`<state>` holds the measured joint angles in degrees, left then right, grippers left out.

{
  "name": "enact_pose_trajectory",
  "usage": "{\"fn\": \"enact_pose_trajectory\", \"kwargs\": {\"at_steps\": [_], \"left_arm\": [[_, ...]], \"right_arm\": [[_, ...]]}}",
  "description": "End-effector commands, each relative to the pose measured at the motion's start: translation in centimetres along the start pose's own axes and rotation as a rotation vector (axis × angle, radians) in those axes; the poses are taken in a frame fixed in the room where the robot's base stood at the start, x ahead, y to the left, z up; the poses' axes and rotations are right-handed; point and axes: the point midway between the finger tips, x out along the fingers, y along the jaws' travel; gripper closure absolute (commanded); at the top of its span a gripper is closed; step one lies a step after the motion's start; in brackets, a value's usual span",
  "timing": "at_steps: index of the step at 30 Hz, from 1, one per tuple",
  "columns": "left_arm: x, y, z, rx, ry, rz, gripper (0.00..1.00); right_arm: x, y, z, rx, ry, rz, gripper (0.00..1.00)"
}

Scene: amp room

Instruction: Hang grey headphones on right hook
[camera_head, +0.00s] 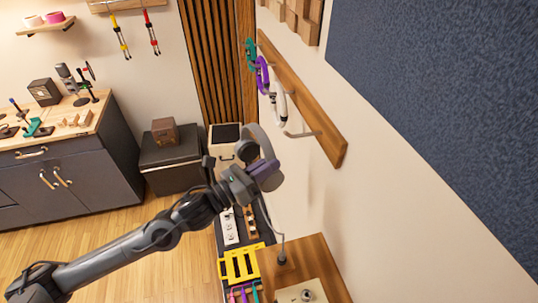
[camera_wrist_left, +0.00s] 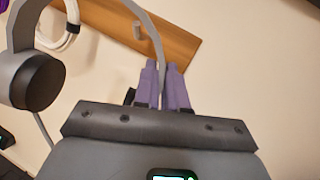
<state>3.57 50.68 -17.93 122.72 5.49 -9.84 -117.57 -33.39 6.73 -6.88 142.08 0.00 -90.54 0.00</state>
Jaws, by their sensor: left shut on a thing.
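My left gripper (camera_head: 266,168) is shut on the band of the grey headphones (camera_head: 256,137) and holds them up near the wall. In the left wrist view the purple fingers (camera_wrist_left: 165,85) pinch the band, and a dark round ear cup (camera_wrist_left: 37,82) hangs at the left. The right hook (camera_head: 302,133) is an empty metal peg at the near end of a wooden rail (camera_head: 318,128). It also shows in the left wrist view (camera_wrist_left: 138,31), beyond the band. In the head view the headphones are below and left of the hook, apart from it. My right gripper is out of view.
Teal (camera_head: 250,55), purple (camera_head: 262,75) and white headphones (camera_head: 281,100) hang on the rail's other hooks. Below stand a yellow rack (camera_head: 240,264) and a wooden surface (camera_head: 325,268). A dark cabinet (camera_head: 65,178) is at the left. The wall under the rail is clear.

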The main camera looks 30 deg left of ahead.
Motion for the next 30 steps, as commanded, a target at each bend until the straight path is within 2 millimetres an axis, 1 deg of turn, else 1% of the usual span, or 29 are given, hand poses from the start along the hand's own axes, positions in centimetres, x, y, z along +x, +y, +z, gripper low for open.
{"fn": "enact_pose_trajectory", "kwargs": {"at_steps": [8,30], "left_arm": [[0.8,-0.2,-0.1,-0.002,-0.016,-0.004,1.0],[4.8,-1.4,-1.4,-0.002,-0.015,-0.005,1.0]], "right_arm": [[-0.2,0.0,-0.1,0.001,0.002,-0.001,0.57],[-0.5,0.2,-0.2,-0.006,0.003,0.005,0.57]]}}
